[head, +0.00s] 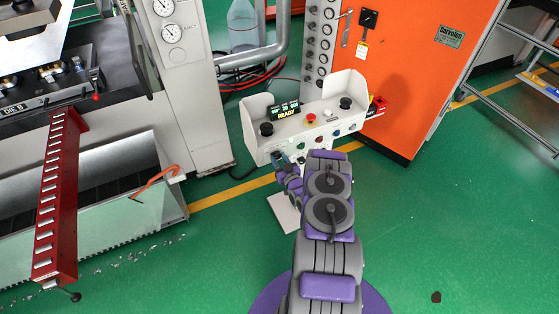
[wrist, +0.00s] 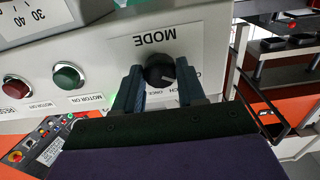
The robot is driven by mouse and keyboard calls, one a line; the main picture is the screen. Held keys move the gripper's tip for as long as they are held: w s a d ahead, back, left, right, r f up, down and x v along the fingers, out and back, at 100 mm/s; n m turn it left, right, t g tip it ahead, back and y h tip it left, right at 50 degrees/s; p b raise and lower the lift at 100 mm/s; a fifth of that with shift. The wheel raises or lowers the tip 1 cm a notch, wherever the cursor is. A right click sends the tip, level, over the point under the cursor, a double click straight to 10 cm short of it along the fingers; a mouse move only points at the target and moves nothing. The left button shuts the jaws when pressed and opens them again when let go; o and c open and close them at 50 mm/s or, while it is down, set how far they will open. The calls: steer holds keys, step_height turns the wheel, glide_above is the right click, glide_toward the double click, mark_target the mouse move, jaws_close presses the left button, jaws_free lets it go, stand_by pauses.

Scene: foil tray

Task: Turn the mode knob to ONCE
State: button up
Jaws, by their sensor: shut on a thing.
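The black mode knob (wrist: 157,69) sits on the pale panel face under the upside-down word MODE in the wrist view. My gripper (wrist: 158,84) has one finger on each side of the knob and is shut on it. The knob's white mark points right and slightly down in that picture. Small position labels (wrist: 157,91) lie below and right of it, partly hidden by the fingers; ONCE seems to be among them. In the head view my gripper (head: 288,163) is at the front of the white control console (head: 262,148), and the knob cannot be made out.
The console top carries a READY display (head: 286,111), a red button (head: 311,118) and black knobs. An orange cabinet (head: 410,90) stands behind right. Green floor is open at right.

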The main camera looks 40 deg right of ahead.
steer(key=shift+c, duration=1.1)
steer(key=m, duration=0.3)
steer(key=shift+m, duration=0.3)
steer(key=m+b, duration=0.1)
steer(key=m, duration=0.2)
steer(key=shift+m, duration=0.3)
steer(key=m+b, duration=0.1)
steer(key=m, duration=0.3)
steer(key=shift+d+m, duration=0.1)
steer(key=shift+m, duration=0.2)
steer(key=shift+s+m+b, duration=0.1)
steer(key=shift+m+b, duration=0.45)
steer(key=shift+m, duration=1.35)
steer(key=shift+f, duration=0.1)
